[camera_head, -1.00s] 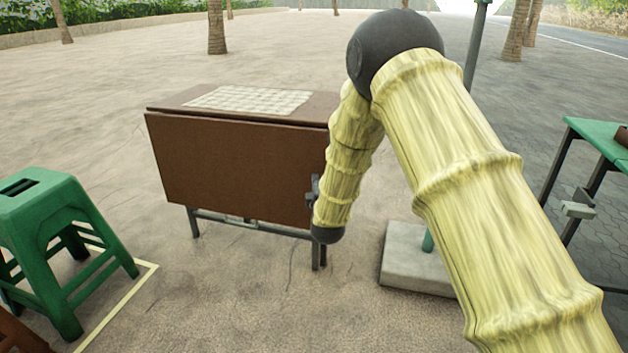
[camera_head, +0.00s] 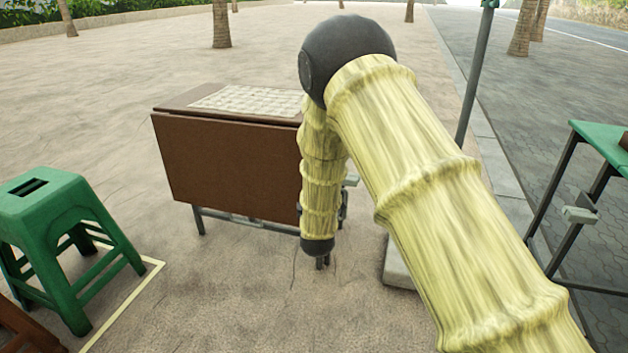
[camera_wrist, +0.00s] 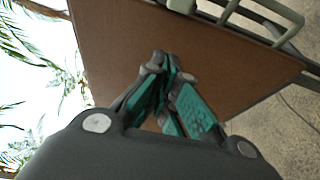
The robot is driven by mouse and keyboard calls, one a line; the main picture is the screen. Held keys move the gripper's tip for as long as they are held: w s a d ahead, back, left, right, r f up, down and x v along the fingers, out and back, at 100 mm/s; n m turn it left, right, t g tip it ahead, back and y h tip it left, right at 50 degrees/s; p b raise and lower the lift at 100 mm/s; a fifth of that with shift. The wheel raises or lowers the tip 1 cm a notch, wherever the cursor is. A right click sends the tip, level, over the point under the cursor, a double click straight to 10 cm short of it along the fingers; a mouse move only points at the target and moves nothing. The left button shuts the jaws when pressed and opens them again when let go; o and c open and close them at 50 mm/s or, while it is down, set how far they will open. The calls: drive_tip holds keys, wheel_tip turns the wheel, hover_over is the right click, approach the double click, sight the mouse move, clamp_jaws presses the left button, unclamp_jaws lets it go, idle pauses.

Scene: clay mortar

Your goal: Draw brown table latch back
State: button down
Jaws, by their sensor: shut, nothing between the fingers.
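The brown table (camera_head: 235,170) stands ahead with its front leaf hanging down; my arm covers its right end in the head view. A small light grey block (camera_head: 351,180) shows just right of my forearm, at that end; it may be the latch, mostly hidden. In the wrist view, the brown panel (camera_wrist: 115,40) lies beyond my gripper (camera_wrist: 168,72), whose teal-padded fingers are shut and empty. A pale grey-green barred piece (camera_wrist: 245,16) is at the panel's top edge, apart from the fingertips; I cannot tell whether it is the latch. My gripper is mostly hidden in the head view.
A green stool (camera_head: 55,215) stands at the left. A green table (camera_head: 598,140) with a grey block on its leg is at the right. A pole (camera_head: 474,80) on a concrete base (camera_head: 398,270) stands right of the brown table. Open paving lies in front.

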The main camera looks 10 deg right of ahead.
drive_tip(key=s+p, duration=0.1)
drive_tip(key=s, duration=0.4)
drive_tip(key=shift+s+a+p, duration=0.2)
drive_tip(key=shift+s+p, duration=0.15)
drive_tip(key=s+d+f+m+g, duration=0.4)
drive_tip(key=s+d+f, duration=0.1)
drive_tip(key=s+f, duration=0.7)
drive_tip(key=s+d+f+m+g, duration=0.45)
drive_tip(key=s+f, duration=0.55)
drive_tip(key=f, duration=0.3)
drive_tip(key=s+d+f+m+g, duration=0.1)
drive_tip(key=s+f+m+g, duration=0.2)
drive_tip(key=s, duration=0.8)
drive_tip(key=s+d+f+m+g+y, duration=0.1)
drive_tip(key=s+d+f+m+g, duration=0.15)
drive_tip(key=s, duration=0.85)
drive_tip(key=s+d+f+m+g, duration=0.1)
drive_tip(key=s+f+m+g, duration=0.25)
drive_tip(key=s, duration=0.75)
wheel_tip(320, 180, up, 39)
drive_tip(key=p, duration=3.8)
drive_tip(key=shift+a+f, duration=0.15)
drive_tip(key=shift+f, duration=0.05)
drive_tip(key=shift+g, duration=0.25)
